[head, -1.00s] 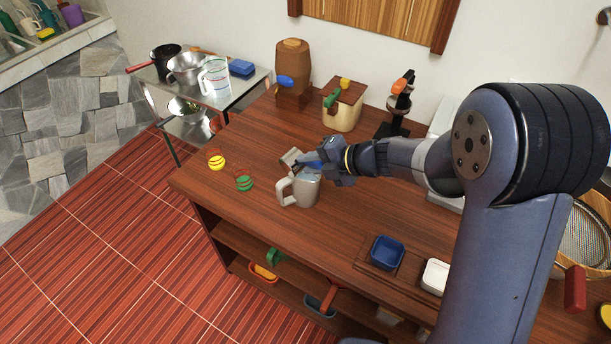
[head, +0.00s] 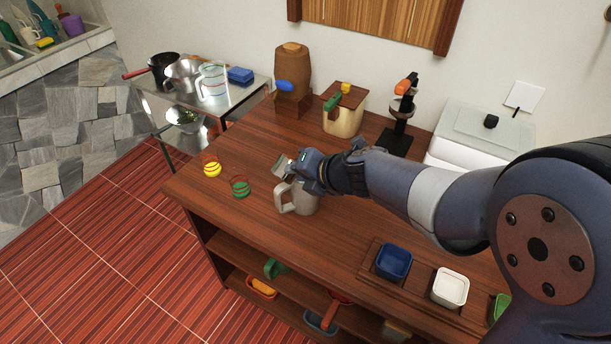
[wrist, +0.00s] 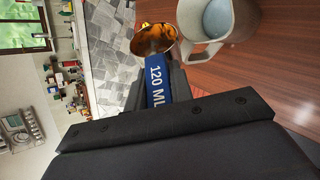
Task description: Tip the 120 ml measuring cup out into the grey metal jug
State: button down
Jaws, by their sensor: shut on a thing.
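The 120 ml measuring cup (wrist: 153,40) has a shiny bowl and a blue handle (wrist: 157,82) marked 120 ML. My gripper (wrist: 160,88) is shut on that handle. In the head view my gripper (head: 308,170) is over the back of the jug, and the cup (head: 282,164) looks tilted at its upper left. The grey metal jug (head: 302,203) stands upright on the counter, its handle to the left; my gripper hides part of its rim. In the wrist view the jug (wrist: 200,22) is beside the cup bowl. I cannot tell what the bowl holds.
A yellow coil (head: 212,169) and a green coil (head: 240,188) stand left of the jug. Blue (head: 393,262) and white (head: 450,287) tubs are at front right.

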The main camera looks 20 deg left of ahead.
jog(key=shift+s+a+r+n+t, duration=0.15)
jog(key=shift+s+r+n+t, duration=0.25)
jog(key=shift+r+t, duration=0.15)
jog(key=shift+s+a+f+n+t+h+b, duration=0.1)
jog(key=shift+s+f+n+t+h+b, duration=0.15)
jog(key=shift+f+b, duration=0.25)
jog(key=shift+s+a+f+n+t+h+b, duration=0.15)
jog(key=shift+f+t+b, duration=0.1)
jog(key=shift+b, duration=0.3)
jog(key=s+a+f+n+t+h+b, duration=0.1)
jog(key=s+a+f+n+t+b, duration=0.1)
jog(key=b, duration=0.7)
jog(key=s+f+n+t, duration=0.1)
jog(key=s+n+t, duration=0.1)
jog(key=s+t, duration=0.1)
jog(key=shift+s+a+f, duration=0.25)
jog(key=shift+s, duration=0.5)
